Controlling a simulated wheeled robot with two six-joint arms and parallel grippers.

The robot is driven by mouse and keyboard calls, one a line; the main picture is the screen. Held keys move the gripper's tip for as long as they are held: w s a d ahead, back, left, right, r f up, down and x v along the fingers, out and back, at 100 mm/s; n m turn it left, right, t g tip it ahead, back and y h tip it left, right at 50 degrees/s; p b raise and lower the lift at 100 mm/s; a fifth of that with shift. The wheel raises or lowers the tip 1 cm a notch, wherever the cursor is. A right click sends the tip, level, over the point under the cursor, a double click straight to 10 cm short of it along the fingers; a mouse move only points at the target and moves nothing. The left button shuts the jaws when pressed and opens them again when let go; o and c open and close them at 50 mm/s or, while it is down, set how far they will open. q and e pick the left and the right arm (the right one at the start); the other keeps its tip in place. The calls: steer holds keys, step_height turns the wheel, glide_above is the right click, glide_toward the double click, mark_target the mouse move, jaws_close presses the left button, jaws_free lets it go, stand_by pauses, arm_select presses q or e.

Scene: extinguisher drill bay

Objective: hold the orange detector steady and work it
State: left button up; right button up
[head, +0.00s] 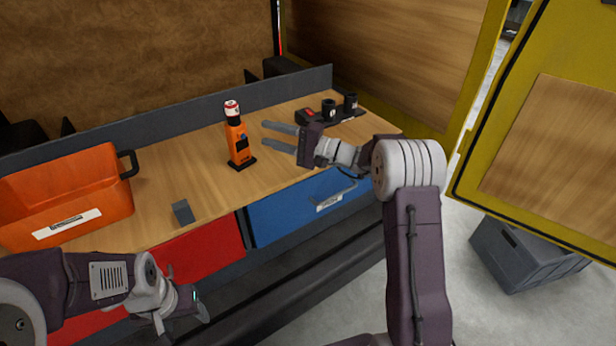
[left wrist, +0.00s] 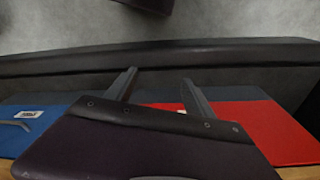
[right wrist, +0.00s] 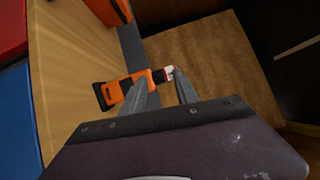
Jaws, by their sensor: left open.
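The orange detector (head: 237,145) stands upright on the wooden bench, with a black foot and a red-and-white cap on top. My right gripper (head: 264,134) is open, just to the right of the detector, with its fingers pointing at it. In the right wrist view the detector (right wrist: 133,84) lies beyond the fingertips (right wrist: 164,71), and one finger overlaps part of it. I see no grip on it. My left gripper (head: 180,316) is low in front of the bench, away from the detector. Its fingers (left wrist: 159,74) are apart and empty in the left wrist view.
An orange bin (head: 75,190) stands at the bench's left, with a small grey block (head: 183,212) nearby. A black holder with dark cylinders (head: 329,108) sits at the back right. A yellow-framed door (head: 550,130) and grey crate (head: 520,255) are at the right.

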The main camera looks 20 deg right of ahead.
arm_select(q)
steer(key=f, duration=0.1)
steer(key=f+b, duration=0.1)
steer(key=shift+w+f, duration=0.35)
steer(key=shift+f, duration=0.05)
steer(key=shift+r, duration=0.1)
steer(key=shift+c, duration=0.5)
steer(key=w+d+r+t+h, duration=0.2)
steer(key=w+d+r+t, duration=0.35)
steer(key=w+d, duration=0.55)
steer(key=w+d+r+t+h, duration=0.35)
steer(key=w+d+r, duration=0.35)
steer(key=w+d, duration=0.45)
steer(key=m+t+y, duration=0.2)
steer(key=m+t, duration=0.1)
steer(key=t, duration=0.4)
glide_toward(233, 121)
steer(key=a+x, duration=0.1)
steer(key=x, duration=1.1)
steer(key=shift+s+d, duration=0.15)
steer(key=shift+d, duration=0.25)
arm_select(e)
step_height(233, 121, down, 6)
steer(key=w+d+m+h, duration=0.1)
steer(key=d, duration=0.1)
steer(key=shift+r+t, duration=0.15)
steer(key=shift+t, duration=0.15)
steer(key=shift+w+d, duration=0.1)
